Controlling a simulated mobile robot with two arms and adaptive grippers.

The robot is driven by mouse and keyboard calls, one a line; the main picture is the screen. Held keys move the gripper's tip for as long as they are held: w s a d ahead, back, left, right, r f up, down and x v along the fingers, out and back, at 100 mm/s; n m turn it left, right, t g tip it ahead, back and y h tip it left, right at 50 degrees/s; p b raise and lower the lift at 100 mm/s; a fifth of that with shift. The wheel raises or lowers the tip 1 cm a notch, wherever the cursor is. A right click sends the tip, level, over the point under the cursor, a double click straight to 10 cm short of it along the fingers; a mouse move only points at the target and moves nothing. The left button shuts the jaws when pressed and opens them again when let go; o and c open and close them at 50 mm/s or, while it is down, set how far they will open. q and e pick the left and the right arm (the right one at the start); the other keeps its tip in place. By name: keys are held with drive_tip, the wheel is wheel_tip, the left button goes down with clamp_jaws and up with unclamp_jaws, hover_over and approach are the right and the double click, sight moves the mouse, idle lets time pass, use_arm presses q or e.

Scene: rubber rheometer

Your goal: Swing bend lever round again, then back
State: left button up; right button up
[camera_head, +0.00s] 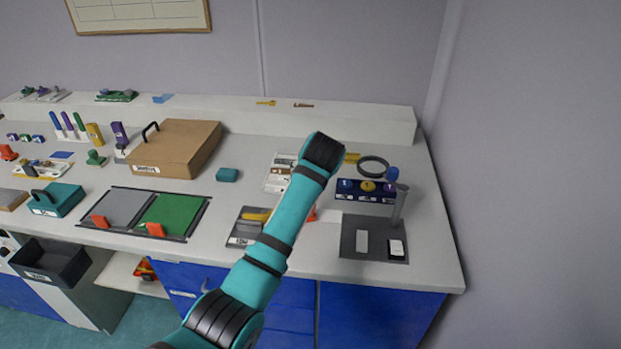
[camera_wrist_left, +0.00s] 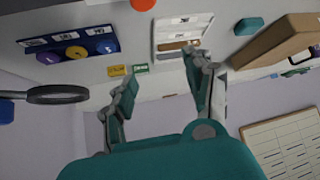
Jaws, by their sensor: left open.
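A dark plate (camera_head: 240,236) with a yellow, lever-like part (camera_head: 256,215) lies near the counter's front, partly hidden by my left arm; I cannot tell for sure that this is the bend lever. An orange-red part (camera_head: 312,214) shows just right of the arm. My left arm reaches over the counter, and its gripper is hidden behind the wrist in the head view. In the left wrist view my left gripper (camera_wrist_left: 160,92) is open, its fingers apart with nothing between them. My right gripper is not in view.
A navy box with round parts (camera_head: 366,196), a ring-shaped magnifier (camera_head: 373,165) and a grey stand (camera_head: 398,208) are right of the arm. A white panel (camera_head: 279,181), teal block (camera_head: 227,175) and brown case (camera_head: 178,147) are left of it. The right wall is close.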

use_arm(q)
drive_tip(key=shift+c, duration=0.3)
